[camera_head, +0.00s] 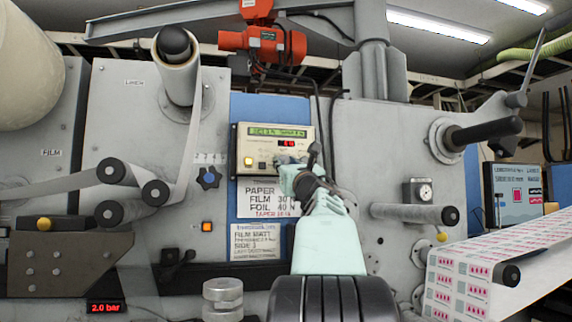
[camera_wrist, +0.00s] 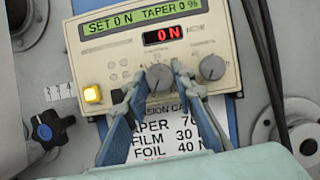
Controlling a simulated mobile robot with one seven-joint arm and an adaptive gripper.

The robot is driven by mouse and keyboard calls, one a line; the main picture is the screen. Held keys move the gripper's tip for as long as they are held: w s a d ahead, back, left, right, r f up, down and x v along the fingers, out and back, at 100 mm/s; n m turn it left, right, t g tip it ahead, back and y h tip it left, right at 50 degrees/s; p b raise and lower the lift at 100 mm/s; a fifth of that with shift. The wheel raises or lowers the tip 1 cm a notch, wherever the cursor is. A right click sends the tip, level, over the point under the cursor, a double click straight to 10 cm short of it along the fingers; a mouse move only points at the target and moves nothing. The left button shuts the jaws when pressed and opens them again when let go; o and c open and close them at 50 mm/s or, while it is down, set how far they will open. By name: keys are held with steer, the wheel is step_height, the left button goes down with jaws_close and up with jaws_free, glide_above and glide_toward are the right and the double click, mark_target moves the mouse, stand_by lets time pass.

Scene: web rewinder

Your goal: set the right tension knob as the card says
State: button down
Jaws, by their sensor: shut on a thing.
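The tension panel (camera_wrist: 118,58) is cream, with a yellow lit button and two grey knobs. Its green display reads "SET 0 N TAPER 0%" and the red one "0 N". My gripper (camera_wrist: 155,82) is shut on the left grey knob (camera_wrist: 159,75), one finger on each side. The right grey knob (camera_wrist: 212,67) stands free beside the right finger. The card (camera_wrist: 160,140) below is partly hidden by the fingers; it reads paper 70, film 30 N, foil 40 N. In the head view the card (camera_head: 266,200) also has a red taper line, and my gripper (camera_head: 290,168) covers the panel's lower right.
A lower job card (camera_head: 255,240) reads "FILM MATT". A dark blue star knob (camera_head: 208,177) is left of the panel and cables (camera_head: 318,110) hang to its right. Rollers (camera_head: 155,192) stick out at left, another roller (camera_head: 447,215) at right.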

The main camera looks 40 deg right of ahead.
steer(key=shift+m, duration=0.4)
steer(key=m+g+h, duration=0.1)
steer(key=m+g, duration=0.1)
steer(key=m, duration=0.4)
steer(key=m+g+h+p, duration=0.1)
steer(key=m+g+h, duration=0.1)
steer(key=m, duration=0.4)
steer(key=r+m+g+h, duration=0.1)
steer(key=m+g, duration=0.2)
steer(key=m, duration=0.3)
steer(key=shift+w+a+p, duration=0.25)
steer(key=shift+a+p, duration=0.1)
steer(key=m+g, duration=0.1)
steer(key=m, duration=0.1)
steer(key=m+y+p, duration=0.1)
steer(key=m, duration=0.2)
steer(key=shift+f+g, duration=0.1)
steer(key=shift+g, duration=0.3)
steer(key=shift+m, duration=0.4)
steer(key=c, duration=1.6)
jaws_free()
